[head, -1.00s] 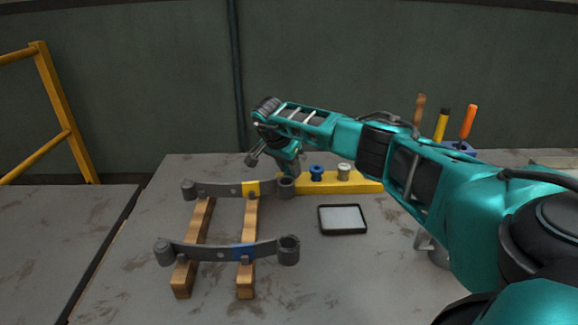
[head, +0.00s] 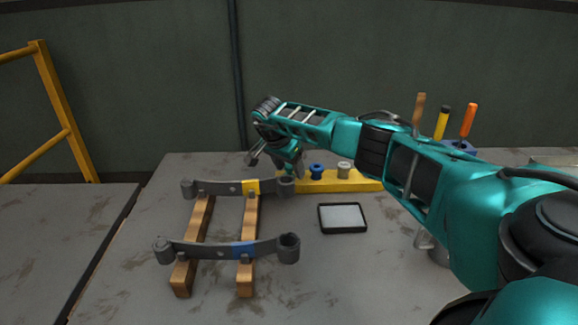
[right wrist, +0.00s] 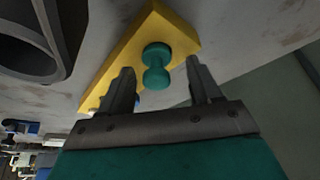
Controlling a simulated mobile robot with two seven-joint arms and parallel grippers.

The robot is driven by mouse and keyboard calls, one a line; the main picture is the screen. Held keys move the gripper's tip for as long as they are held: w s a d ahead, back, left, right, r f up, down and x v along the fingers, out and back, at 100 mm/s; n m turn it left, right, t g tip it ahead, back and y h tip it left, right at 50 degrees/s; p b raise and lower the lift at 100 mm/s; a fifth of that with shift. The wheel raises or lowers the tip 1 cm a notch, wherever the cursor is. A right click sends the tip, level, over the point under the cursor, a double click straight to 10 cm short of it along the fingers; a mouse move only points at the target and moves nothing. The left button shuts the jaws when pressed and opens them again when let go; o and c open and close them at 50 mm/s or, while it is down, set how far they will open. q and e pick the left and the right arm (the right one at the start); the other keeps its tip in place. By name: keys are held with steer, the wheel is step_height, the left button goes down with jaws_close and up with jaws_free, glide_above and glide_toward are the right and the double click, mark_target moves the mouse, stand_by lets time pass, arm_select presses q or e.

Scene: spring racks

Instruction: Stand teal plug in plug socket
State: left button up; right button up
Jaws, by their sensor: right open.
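The teal plug (right wrist: 157,66), a small waisted peg with rounded ends, stands at one end of the yellow board (head: 330,182). In the right wrist view the yellow board (right wrist: 143,28) shows beneath it. My right gripper (right wrist: 159,78) is open, with its two fingers on either side of the plug; I see gaps, so it is not gripped. In the head view my right gripper (head: 286,165) hides the plug. I cannot tell which opening is the plug socket. My left gripper is not in view.
A blue plug (head: 317,171) and a grey plug (head: 343,171) stand on the board. Two grey leaf springs, the far one (head: 218,188) and near one (head: 215,250), rest on wooden bars. A black-rimmed tray (head: 342,218) lies to the right. Bare table surrounds it.

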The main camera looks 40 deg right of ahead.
steer(key=w+p+v, duration=0.1)
steer(key=v, duration=1.2)
steer(key=shift+s, duration=0.45)
steer(key=shift+s+d, duration=0.1)
steer(key=shift+d, duration=0.05)
